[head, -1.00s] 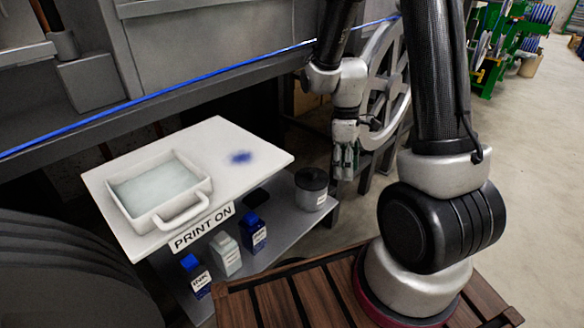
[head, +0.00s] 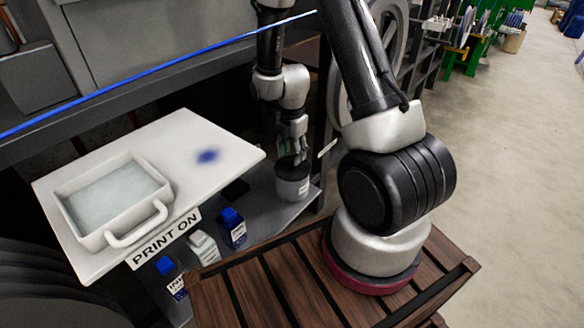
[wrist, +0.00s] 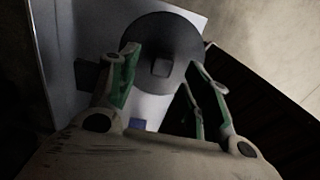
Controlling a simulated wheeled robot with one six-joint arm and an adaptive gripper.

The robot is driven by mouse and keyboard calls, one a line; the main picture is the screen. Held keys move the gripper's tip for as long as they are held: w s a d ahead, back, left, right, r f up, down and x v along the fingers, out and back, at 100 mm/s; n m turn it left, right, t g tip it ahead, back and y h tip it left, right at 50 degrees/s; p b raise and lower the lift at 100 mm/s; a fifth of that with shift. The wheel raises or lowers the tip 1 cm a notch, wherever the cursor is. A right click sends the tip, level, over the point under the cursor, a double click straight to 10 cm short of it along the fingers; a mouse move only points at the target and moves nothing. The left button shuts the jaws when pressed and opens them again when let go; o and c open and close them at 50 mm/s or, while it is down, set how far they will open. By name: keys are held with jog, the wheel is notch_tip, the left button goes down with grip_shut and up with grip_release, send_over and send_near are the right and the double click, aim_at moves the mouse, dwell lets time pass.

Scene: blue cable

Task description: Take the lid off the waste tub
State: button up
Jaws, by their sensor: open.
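The waste tub (head: 292,188) is a small grey cylinder with a pale label, standing upright at the right end of the lower shelf. Its dark round lid (wrist: 183,35) is on top and shows from above in the wrist view, with a small squarish knob (wrist: 160,67) in its middle. My gripper (head: 291,152) is open and points down just over the lid. In the wrist view its green-padded fingers (wrist: 165,62) stand apart on either side of the knob. Whether a fingertip touches the lid cannot be told. The fingers partly hide the lid in the head view.
A white board (head: 225,165) with a handled tray (head: 72,210) and a blue smudge lies left of the tub, above the shelf. Bottles with blue caps (head: 233,230) and a white one (head: 204,247) stand on the shelf. A blue cable (head: 160,70) runs overhead.

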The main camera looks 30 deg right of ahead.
aim_at(292, 161)
notch_tip(292, 161, down, 4)
jog(key=shift+s+r, duration=0.1)
grip_shut()
dwell(0.4)
